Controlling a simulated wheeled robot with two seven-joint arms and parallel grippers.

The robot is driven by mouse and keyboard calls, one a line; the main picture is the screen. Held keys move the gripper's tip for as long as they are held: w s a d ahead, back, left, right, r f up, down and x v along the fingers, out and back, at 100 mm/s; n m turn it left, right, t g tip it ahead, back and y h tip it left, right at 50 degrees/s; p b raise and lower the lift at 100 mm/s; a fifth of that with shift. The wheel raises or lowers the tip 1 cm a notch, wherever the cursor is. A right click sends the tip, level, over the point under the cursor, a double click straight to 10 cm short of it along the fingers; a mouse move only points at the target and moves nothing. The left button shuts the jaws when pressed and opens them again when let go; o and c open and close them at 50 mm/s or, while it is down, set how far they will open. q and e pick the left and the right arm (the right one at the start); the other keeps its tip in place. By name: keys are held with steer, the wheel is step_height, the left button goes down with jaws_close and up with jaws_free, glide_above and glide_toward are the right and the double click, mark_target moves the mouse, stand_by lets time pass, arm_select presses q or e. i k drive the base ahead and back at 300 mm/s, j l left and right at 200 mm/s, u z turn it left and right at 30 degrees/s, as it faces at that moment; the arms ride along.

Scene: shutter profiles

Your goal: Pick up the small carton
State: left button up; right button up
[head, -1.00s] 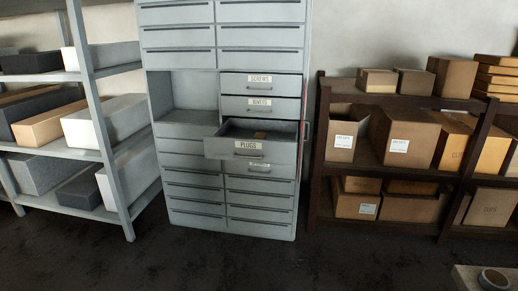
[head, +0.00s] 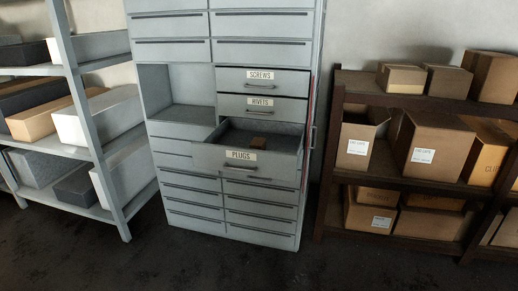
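The drawer sits in the right column of the grey cabinet (head: 185,215), below the shut SCREWS and RIVETS drawers. Neither of my grippers is in view.
An open empty bay (head: 180,92) is left of the SCREWS and RIVETS drawers. A grey shelf rack (head: 92,140) with boxes stands at left. A dark shelf (head: 345,178) with several cardboard boxes stands at right. The dark floor (head: 270,270) in front is clear.

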mark_target(260, 144)
steer(key=i, duration=0.25)
steer(key=i+l+u, duration=0.5)
steer(key=i+l, duration=0.85)
steer(key=i, duration=0.15)
